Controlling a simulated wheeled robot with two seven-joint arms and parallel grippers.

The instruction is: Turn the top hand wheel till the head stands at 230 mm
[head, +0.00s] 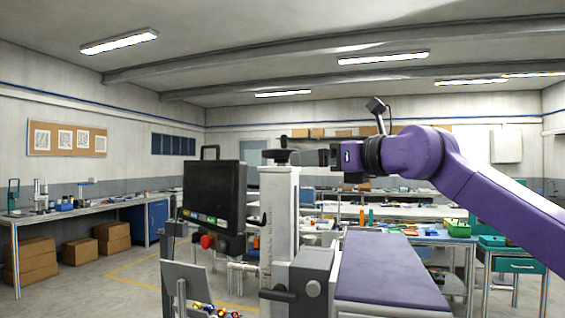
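A white upright column (279,205) stands near the middle of the head view, with scale marks on its lower front that are too small to read. The dark top hand wheel (283,153) sits on top of it, with a small knob standing up. My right gripper (302,158) comes in from the right at wheel height, its fingers at the wheel's right side. I cannot tell whether they touch or grip it. A grey head block (312,278) with a dark handle is low by the column. My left gripper is not in view.
A black control panel (214,198) with a red button stands just left of the column. A purple-topped table (389,270) extends to the right below my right arm. Workbenches (80,208) and cardboard boxes (80,252) stand farther back, with open floor at left.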

